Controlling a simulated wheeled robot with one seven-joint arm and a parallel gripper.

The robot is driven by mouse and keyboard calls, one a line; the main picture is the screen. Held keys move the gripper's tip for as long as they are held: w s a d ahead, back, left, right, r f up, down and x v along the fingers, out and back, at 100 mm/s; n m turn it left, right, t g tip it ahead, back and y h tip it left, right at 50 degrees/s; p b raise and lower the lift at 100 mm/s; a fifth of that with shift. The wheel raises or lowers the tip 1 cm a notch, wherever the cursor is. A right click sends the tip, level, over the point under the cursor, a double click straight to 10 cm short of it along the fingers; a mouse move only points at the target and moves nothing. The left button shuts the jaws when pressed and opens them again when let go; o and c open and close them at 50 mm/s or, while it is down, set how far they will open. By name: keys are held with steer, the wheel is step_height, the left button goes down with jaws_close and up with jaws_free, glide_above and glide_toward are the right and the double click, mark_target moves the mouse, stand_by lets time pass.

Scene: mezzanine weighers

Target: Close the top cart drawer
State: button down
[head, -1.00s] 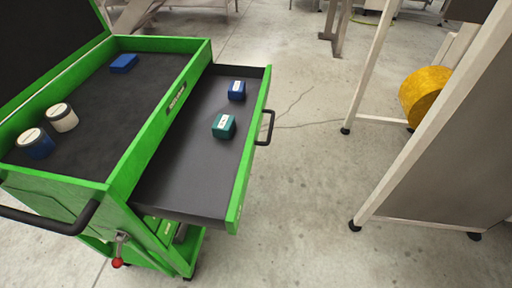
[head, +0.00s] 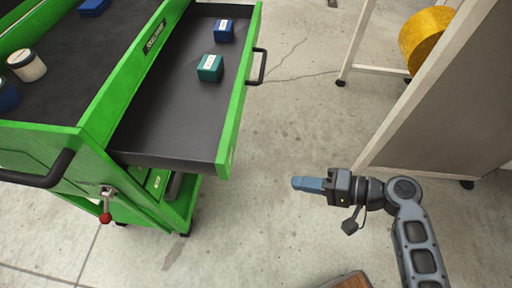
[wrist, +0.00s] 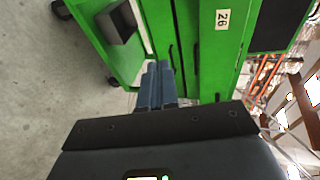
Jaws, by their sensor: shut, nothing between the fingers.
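The top drawer (head: 160,135) of the green cart (head: 95,125) is pulled out to the right in the head view. A blue box (head: 224,31) and a teal box (head: 210,68) lie in it. Its green front carries a black handle (head: 261,67). My gripper (head: 297,183) is shut and empty, to the right of the drawer's near front corner and apart from it. In the wrist view my closed fingers (wrist: 158,72) point toward the cart's green panels (wrist: 205,45), one with a "26" label (wrist: 222,19).
Two tins, one cream (head: 27,65), and a blue box (head: 93,7) stand on the cart top. A red-knobbed lever (head: 105,217) hangs at its near side. A grey panel stand (head: 440,120) and a yellow roll (head: 424,38) are at right. Bare floor lies between.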

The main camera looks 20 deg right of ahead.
mark_target(148, 142)
steer(key=w+d+r+n+y+b, duration=0.1)
steer(key=w+d+r+n+y, duration=0.1)
steer(key=w+r+y, duration=0.35)
steer(key=shift+h, duration=0.35)
steer(key=p+x, duration=0.1)
steer(key=x, duration=0.3)
steer(key=p+x, duration=0.1)
steer(key=x, duration=0.3)
steer(key=p+x, duration=0.1)
steer(key=x, duration=0.4)
steer(key=shift+s+a+r, duration=0.3)
steer(key=shift+s, duration=0.1)
steer(key=shift+a, duration=0.1)
steer(key=b+x, duration=0.3)
steer(key=x, duration=0.5)
steer(key=b+x, duration=0.4)
steer(key=x, duration=0.4)
steer(key=b+x, duration=0.3)
steer(key=x, duration=0.6)
steer(key=shift+s+a+f+b, duration=0.1)
steer(key=shift+s+f+b, duration=0.1)
steer(key=shift+f+b, duration=0.15)
steer(key=shift+w+a+r, duration=0.1)
steer(key=shift+w+a, duration=0.15)
steer(key=shift+a, duration=0.2)
steer(key=shift+a+r, duration=0.2)
